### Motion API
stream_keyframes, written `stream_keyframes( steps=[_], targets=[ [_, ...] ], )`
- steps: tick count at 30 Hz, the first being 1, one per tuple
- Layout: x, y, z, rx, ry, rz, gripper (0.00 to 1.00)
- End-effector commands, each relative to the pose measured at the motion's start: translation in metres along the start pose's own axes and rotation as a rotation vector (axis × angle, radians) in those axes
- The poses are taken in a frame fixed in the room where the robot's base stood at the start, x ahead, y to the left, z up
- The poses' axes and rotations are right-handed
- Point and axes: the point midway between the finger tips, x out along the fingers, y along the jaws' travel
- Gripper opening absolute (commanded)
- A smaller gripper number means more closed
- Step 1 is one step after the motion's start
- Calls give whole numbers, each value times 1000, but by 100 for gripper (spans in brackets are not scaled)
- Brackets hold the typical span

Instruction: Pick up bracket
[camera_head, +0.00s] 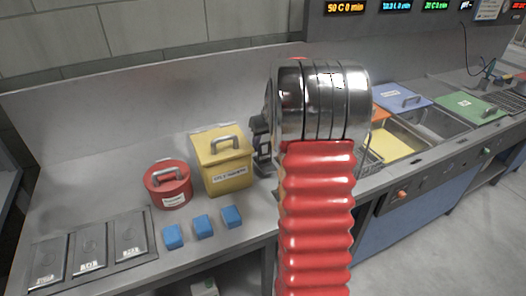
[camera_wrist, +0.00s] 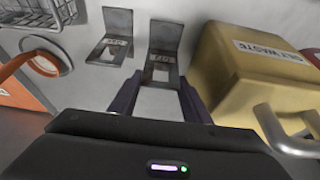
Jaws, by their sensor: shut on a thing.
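In the wrist view, an L-shaped grey metal bracket (camera_wrist: 162,68) with a small label stands upright between the fingers of my gripper (camera_wrist: 158,92). The gripper is shut on this bracket, and its lower part shows as a pale plate between the fingers. A second similar bracket (camera_wrist: 112,48) stands apart to its left. In the head view, my gripper (camera_head: 262,145) shows only in part, dark, just right of the yellow box; my arm hides the rest. I cannot make out the brackets there.
A yellow lidded box (camera_head: 226,162) stands close beside my gripper; it also fills the right of the wrist view (camera_wrist: 245,75). A red canister (camera_head: 168,190) and several blue blocks (camera_head: 203,226) are further left. Lidded bays (camera_head: 405,100) lie right. A wire basket (camera_wrist: 35,12) is at upper left.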

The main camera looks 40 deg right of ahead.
Motion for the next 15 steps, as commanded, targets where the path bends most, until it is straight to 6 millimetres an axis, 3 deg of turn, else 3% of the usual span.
stream_keyframes(
  steps=[7, 15],
  targets=[
    [-42, 0, -18, -1, 4, 2, 0],
    [-64, 0, -27, 0, 2, 1, 0]
  ],
)
